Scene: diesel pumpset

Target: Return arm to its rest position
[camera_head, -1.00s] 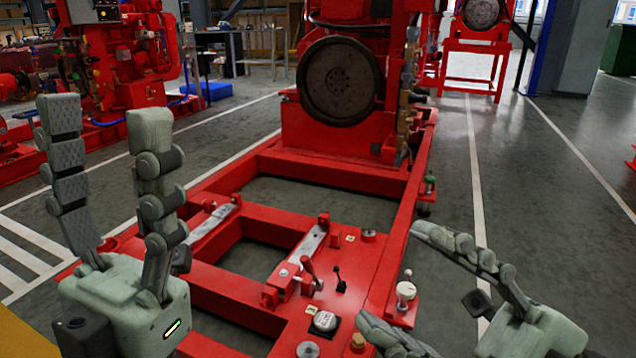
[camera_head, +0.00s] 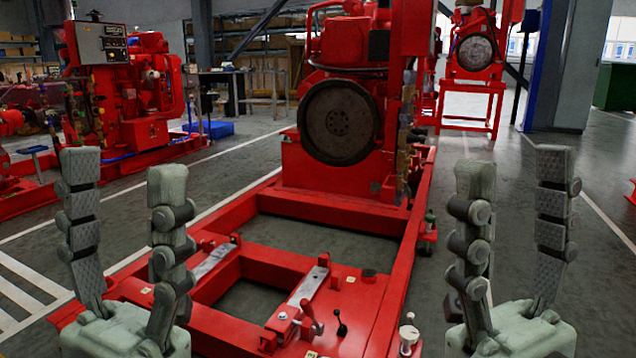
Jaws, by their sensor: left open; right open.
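My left gripper (camera_head: 124,170) is at the lower left, upright, with its two grey segmented fingers spread apart and nothing between them. My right gripper (camera_head: 514,175) is at the lower right, also upright, fingers apart and empty. Both stand in front of the red pumpset frame (camera_head: 398,285), one on each side of it, and neither appears to hold any part of it. The lower parts of both arms are cut off by the picture's bottom edge.
The red engine (camera_head: 340,175) with a dark round flywheel (camera_head: 338,122) stands at the frame's far end. Small levers (camera_head: 341,322) and a knob (camera_head: 409,334) rise from the frame's near end. Another red machine (camera_head: 120,95) stands at the left.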

